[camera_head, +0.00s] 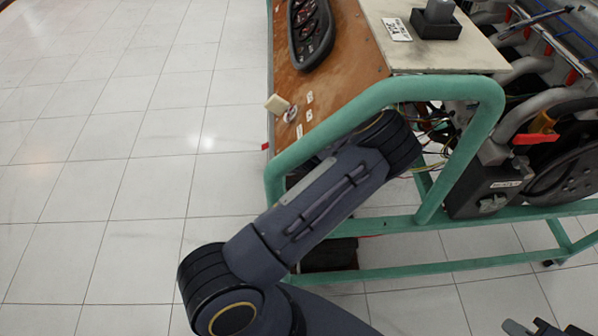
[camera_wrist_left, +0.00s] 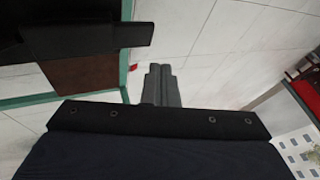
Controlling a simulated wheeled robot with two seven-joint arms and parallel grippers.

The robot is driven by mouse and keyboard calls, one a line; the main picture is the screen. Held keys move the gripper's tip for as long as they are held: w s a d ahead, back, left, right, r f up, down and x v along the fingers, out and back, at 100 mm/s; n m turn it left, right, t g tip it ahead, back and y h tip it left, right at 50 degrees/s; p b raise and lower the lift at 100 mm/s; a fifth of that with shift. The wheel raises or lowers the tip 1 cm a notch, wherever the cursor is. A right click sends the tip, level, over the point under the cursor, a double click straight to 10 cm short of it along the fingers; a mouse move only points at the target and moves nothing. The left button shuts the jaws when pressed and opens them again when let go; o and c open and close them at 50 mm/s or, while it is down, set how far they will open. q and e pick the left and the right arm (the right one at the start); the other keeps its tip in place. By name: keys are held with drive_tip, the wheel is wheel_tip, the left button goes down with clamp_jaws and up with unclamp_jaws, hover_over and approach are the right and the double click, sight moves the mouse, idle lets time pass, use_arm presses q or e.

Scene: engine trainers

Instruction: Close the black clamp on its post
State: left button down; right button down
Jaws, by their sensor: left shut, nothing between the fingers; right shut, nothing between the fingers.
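I cannot make out the black clamp for certain. A black block with a grey upright cylinder (camera_head: 437,24) stands on the pale top board of the engine trainer. My left arm reaches up from the bottom to the trainer's green frame; its gripper is hidden in the head view. In the left wrist view my left gripper (camera_wrist_left: 160,83) is shut and empty, over white floor tiles. My right gripper (camera_head: 545,327) just shows at the bottom right edge of the head view, partly cut off; it is shut and empty, away from the trainer.
The green tube frame (camera_head: 374,98) surrounds my left forearm's end. Loose wires hang beside it. A brown panel (camera_head: 345,40) holds a black gauge cluster (camera_head: 310,32). A black wheel and engine parts stand at the right. The tiled floor (camera_head: 110,130) on the left is clear.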

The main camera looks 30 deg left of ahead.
use_arm(q)
drive_tip(key=shift+s+a+f+b, duration=0.3)
drive_tip(key=shift+f+b, duration=0.35)
drive_tip(key=shift+f, duration=0.25)
drive_tip(key=shift+s+a+f+b, duration=0.2)
drive_tip(key=shift+a+f+b, duration=0.15)
drive_tip(key=shift+f+b, duration=0.4)
drive_tip(key=shift+s+a+f+b, duration=0.3)
drive_tip(key=shift+f+b, duration=0.25)
drive_tip(key=shift+f, duration=0.45)
drive_tip(key=p+v, duration=0.1)
drive_tip(key=v, duration=0.6)
drive_tip(key=shift+d+r+p, duration=0.2)
drive_tip(key=shift+r+p, duration=0.1)
drive_tip(key=shift+p, duration=0.05)
